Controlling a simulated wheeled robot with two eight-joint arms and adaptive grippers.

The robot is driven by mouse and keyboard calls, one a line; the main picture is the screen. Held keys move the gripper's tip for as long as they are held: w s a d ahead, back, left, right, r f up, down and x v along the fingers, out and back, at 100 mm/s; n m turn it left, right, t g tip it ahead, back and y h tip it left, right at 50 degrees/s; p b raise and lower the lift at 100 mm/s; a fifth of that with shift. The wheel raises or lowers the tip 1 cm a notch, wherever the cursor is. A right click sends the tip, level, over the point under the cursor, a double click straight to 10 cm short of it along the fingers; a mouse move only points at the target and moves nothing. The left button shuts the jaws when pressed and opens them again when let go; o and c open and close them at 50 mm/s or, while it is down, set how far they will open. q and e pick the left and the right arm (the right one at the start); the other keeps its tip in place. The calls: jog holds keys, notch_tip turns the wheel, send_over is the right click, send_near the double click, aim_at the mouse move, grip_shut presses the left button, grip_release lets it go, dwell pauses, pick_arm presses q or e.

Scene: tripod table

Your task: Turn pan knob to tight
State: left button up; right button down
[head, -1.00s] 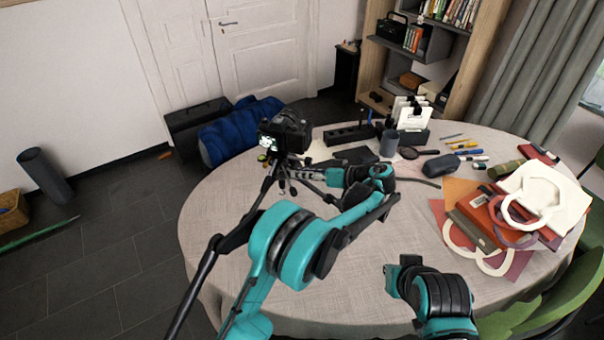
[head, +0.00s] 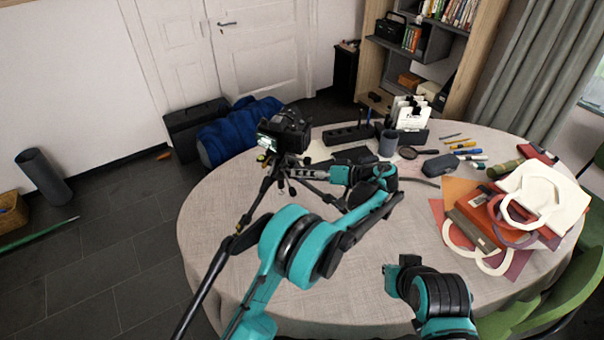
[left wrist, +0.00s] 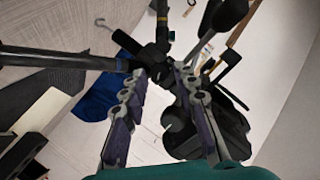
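A black camera (head: 288,130) stands on a black tripod (head: 268,190) at the left side of the round table. My left gripper (head: 300,170) reaches in from the right, just under the camera at the tripod head. In the left wrist view, its two fingers (left wrist: 160,70) are apart, with their tips close to the dark tripod head (left wrist: 155,56). The pan knob cannot be told clearly from the other dark parts there, and contact cannot be told. The camera body (left wrist: 215,120) shows behind the right finger.
The table (head: 225,225) has bare cloth at its front left. A power strip (head: 349,134), a grey cup (head: 389,142) and an organizer (head: 411,121) stand behind my left wrist. Bags (head: 540,190) are piled at the right.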

pick_arm(q)
jog(key=v, duration=1.1)
jog(key=shift+d, duration=0.3)
jog(key=shift+r, duration=0.1)
jog(key=w+a+f+n+t+h, duration=0.2)
jog(key=w+a+f+n, duration=0.1)
jog(key=a, duration=0.8)
jog(key=shift+w+a+n, duration=0.2)
jog(key=shift+n, duration=0.7)
grip_shut()
